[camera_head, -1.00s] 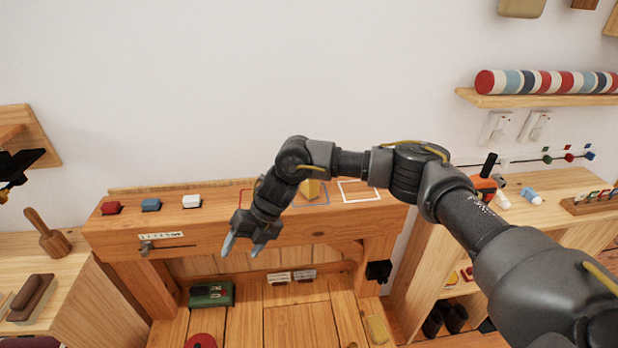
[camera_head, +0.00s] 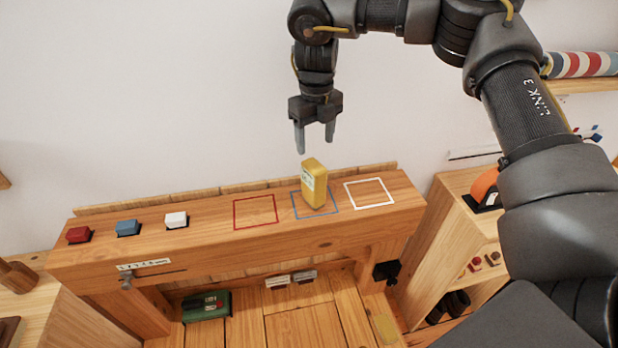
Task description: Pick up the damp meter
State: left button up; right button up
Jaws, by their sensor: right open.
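The damp meter appears to be the yellow block-shaped device (camera_head: 314,184) with a pale label on its front. It stands upright inside the blue outlined square (camera_head: 329,212) on the wooden beam. My right gripper (camera_head: 315,140) points down just above it, with its two fingers apart and nothing between them. The fingertips look a little above the device's top; the exact gap in depth is hard to tell. My left gripper is not in view.
A red outlined square (camera_head: 256,212) and a white one (camera_head: 370,193) flank the blue one, both empty. Red (camera_head: 78,234), blue (camera_head: 127,228) and white (camera_head: 176,220) blocks sit at the beam's left. A green case (camera_head: 206,306) lies below. The wall is behind.

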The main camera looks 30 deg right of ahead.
aim_at(314, 164)
jog(key=shift+s+a+f, duration=0.3)
jog(key=shift+s+f, duration=0.55)
jog(key=shift+f, duration=0.1)
jog(key=shift+w+a+f, duration=0.1)
jog(key=shift+w+f, duration=0.1)
jog(key=shift+f, duration=0.4)
jog(key=shift+w+a+f, duration=0.1)
jog(key=shift+w+f, duration=0.05)
jog(key=shift+f, duration=0.45)
jog(key=shift+d+f+p, duration=0.2)
jog(key=shift+f+p, duration=0.3)
jog(key=shift+f, duration=0.2)
jog(key=f, duration=0.1)
jog(key=f+p, duration=0.1)
jog(key=f, duration=0.1)
jog(key=shift+w+f+p, duration=0.25)
jog(key=shift+f+p, duration=0.05)
jog(key=shift+d+f, duration=0.1)
jog(key=shift+f, duration=0.35)
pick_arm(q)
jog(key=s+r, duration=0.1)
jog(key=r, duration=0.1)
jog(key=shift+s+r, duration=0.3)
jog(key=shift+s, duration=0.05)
pick_arm(e)
jog(key=shift+s, duration=0.1)
jog(key=c, duration=1)
jog(key=shift+c, duration=0.4)
